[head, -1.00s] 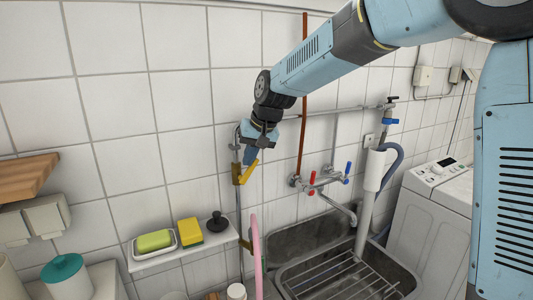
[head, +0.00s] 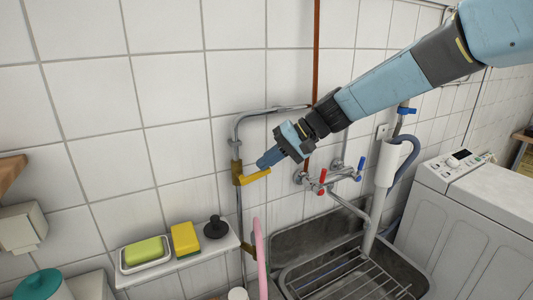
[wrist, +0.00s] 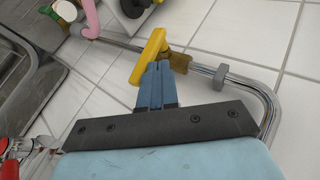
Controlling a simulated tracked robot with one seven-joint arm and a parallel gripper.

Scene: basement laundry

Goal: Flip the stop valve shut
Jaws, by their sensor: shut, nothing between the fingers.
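The stop valve is a brass body (head: 237,170) on a chrome pipe on the tiled wall, with a yellow lever (head: 256,175). The lever points right and slightly up, nearly straight across the vertical pipe. In the wrist view, the yellow lever (wrist: 148,56) crosses the pipe beside the brass body (wrist: 180,62). My gripper (head: 262,164) is shut and empty, its fingertips at the upper side of the lever. In the wrist view the closed fingers (wrist: 157,72) are right against or very close to the lever; I cannot tell whether they touch.
A red-handled and a blue-handled tap (head: 325,180) are to the right above a grey sink (head: 300,240). A shelf (head: 180,257) with soap, sponge and a black plug is below left. A pink hose (head: 259,255) hangs below the valve. A washing machine (head: 465,205) stands right.

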